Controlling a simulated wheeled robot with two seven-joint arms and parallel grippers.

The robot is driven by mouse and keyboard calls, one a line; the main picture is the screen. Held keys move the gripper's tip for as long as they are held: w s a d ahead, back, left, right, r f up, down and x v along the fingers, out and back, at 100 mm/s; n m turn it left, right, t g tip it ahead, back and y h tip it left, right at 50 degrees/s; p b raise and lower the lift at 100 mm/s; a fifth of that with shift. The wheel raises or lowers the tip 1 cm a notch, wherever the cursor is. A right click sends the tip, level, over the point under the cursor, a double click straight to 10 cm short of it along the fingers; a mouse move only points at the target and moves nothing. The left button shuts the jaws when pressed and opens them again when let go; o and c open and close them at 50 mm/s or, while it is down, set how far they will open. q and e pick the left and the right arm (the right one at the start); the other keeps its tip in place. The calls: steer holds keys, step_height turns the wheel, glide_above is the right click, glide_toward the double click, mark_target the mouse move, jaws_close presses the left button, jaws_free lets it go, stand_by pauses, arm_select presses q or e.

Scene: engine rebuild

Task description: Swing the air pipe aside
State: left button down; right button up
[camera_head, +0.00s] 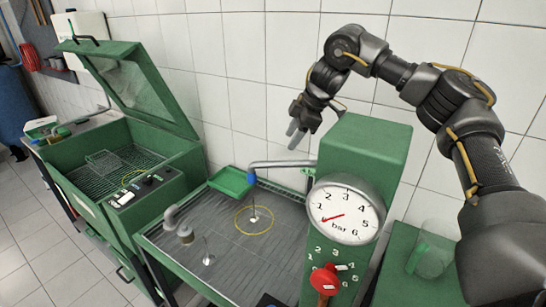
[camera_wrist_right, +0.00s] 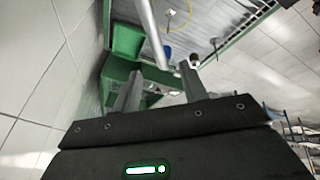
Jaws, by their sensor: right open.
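The air pipe (camera_head: 282,163) is a grey tube that runs left from the green gauge box (camera_head: 365,150) and bends down to a blue tip (camera_head: 251,177). It hangs over the grey tray bench. In the wrist view the pipe (camera_wrist_right: 150,30) comes down from the top, with a blue tip (camera_wrist_right: 167,52) beyond my fingers. My right gripper (camera_head: 295,133) is open and empty, above the pipe near the box and apart from it. Its two fingers (camera_wrist_right: 162,88) also show in the wrist view. My left gripper is out of view.
A pressure gauge (camera_head: 345,209) and red knob (camera_head: 325,279) face front on the box. A green washer with raised lid (camera_head: 130,88) stands left. The tiled wall is close behind.

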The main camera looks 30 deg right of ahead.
mark_target(275, 162)
steer(key=p+x, duration=0.1)
steer(key=x, duration=0.2)
steer(key=w+p+x, duration=0.1)
steer(key=x, duration=0.3)
steer(key=shift+w+a, duration=0.1)
steer(key=shift+w, duration=0.05)
steer(key=shift+p+x, duration=0.3)
steer(key=shift+x, duration=0.8)
steer(key=shift+s+f, duration=0.2)
steer(key=shift+f, duration=0.05)
steer(key=shift+s+f, duration=0.1)
steer(key=shift+f, duration=0.05)
steer(key=shift+a+f, duration=0.15)
steer(key=shift+f, duration=0.05)
steer(key=shift+w+f, duration=0.2)
steer(key=shift+w, duration=0.2)
steer(key=shift+s+r, duration=0.15)
steer(key=shift+s, duration=0.05)
steer(key=c, duration=0.5)
jaws_close()
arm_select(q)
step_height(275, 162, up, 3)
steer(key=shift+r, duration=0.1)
